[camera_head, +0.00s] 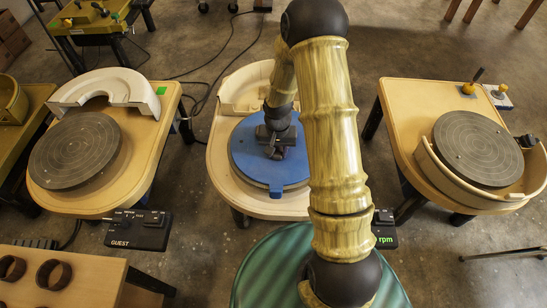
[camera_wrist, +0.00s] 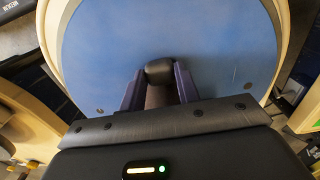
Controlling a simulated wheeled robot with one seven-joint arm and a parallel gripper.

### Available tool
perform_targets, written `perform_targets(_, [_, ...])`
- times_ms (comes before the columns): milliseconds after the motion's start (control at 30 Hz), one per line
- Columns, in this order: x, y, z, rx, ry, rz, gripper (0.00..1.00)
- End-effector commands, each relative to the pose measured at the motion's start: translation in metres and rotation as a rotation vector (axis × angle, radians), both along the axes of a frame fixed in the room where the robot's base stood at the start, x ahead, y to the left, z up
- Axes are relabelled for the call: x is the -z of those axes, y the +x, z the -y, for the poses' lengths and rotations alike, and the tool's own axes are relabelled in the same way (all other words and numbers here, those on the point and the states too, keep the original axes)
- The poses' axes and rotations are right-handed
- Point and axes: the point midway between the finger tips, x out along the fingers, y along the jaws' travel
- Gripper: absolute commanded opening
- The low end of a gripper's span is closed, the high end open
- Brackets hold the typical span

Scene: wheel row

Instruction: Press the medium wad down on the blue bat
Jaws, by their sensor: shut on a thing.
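The blue bat (camera_head: 248,170) is a round disc on the middle wheel, and it fills much of the wrist view (camera_wrist: 220,50). My gripper (camera_head: 277,152) points down over the middle of the bat. In the wrist view its two fingers (camera_wrist: 160,82) are shut on a dark brown-grey wad (camera_wrist: 159,70), which sticks out a little past the fingertips. My gripper hides part of the wad in the head view. I cannot tell whether the wad touches the bat. No other wad shows, so I cannot compare its size.
A left wheel (camera_head: 75,150) and a right wheel (camera_head: 478,148) have bare grey discs. A pale splash pan (camera_head: 240,92) stands behind the bat. A control box marked GUEST (camera_head: 138,230) is at the lower left.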

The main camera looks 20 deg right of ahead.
Motion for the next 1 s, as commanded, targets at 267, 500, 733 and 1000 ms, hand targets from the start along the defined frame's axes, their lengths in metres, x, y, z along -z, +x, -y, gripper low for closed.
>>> perform_targets(267, [0.001, 0.0, 0.0, 0.0, 0.0, 0.0, 0.42])
perform_targets(500, [0.001, 0.0, 0.0, 0.0, 0.0, 0.0, 0.57])
perform_targets(733, [-0.005, 0.001, 0.001, 0.002, 0.0, 0.002, 0.57])
perform_targets(1000, [-0.046, 0.002, 0.001, 0.003, 0.0, 0.003, 0.57])
